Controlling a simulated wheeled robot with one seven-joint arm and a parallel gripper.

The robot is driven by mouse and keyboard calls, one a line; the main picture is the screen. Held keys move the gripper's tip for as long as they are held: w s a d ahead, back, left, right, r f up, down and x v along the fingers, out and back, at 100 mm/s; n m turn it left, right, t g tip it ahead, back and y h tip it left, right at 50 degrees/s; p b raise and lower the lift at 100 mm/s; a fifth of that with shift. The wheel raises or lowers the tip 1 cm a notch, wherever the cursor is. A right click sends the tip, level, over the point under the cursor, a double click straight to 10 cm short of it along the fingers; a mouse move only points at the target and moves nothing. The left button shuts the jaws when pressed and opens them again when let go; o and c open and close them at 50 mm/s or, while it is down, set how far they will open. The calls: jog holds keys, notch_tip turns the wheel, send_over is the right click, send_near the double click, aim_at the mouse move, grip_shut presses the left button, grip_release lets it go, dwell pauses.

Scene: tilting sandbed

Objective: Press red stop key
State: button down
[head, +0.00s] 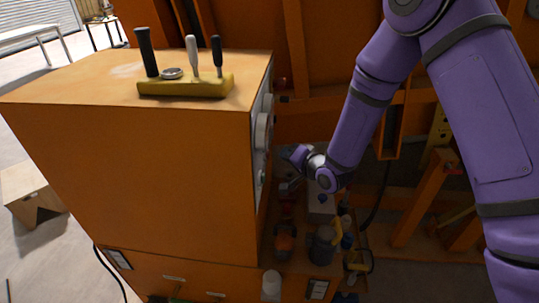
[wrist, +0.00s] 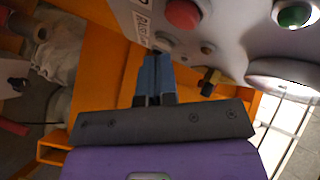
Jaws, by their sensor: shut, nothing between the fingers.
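In the wrist view a red round key (wrist: 183,13) sits on a light grey control panel (wrist: 232,42) at the top. My gripper (wrist: 154,60) is shut and empty, below and left of the red key in the picture, apart from it. In the head view my gripper (head: 287,187) is beside the right side of the orange cabinet (head: 130,170), whose panel face is seen only edge-on. The red key cannot be made out in the head view.
A green key (wrist: 293,14) is right of the red one, above a large round dial (wrist: 285,75). A yellow tool holder (head: 185,87) stands on the cabinet. Bottles and tools, including a grey jug (head: 322,247), crowd the ledge below my gripper.

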jog(key=shift+d, duration=1.85)
jog(key=d+r+n+h, duration=0.1)
jog(key=d+r+h, duration=0.3)
jog(key=d+r, duration=0.7)
jog(key=s+d+r+g+h, duration=0.1)
jog(key=s+d+r+h, duration=0.55)
jog(key=r, duration=0.55)
jog(key=s+d+r+g, duration=0.1)
jog(key=s+d+r, duration=0.1)
jog(key=s, duration=0.7)
jog(key=s+d+r+n+g, duration=0.1)
jog(key=s+d+r+g, duration=0.1)
jog(key=s, duration=0.7)
jog(key=s+d+r+g, duration=0.1)
jog(key=s+d+r, duration=0.3)
jog(key=s, duration=0.6)
jog(key=shift+d+n+g, duration=0.4)
jog(key=shift+d, duration=0.35)
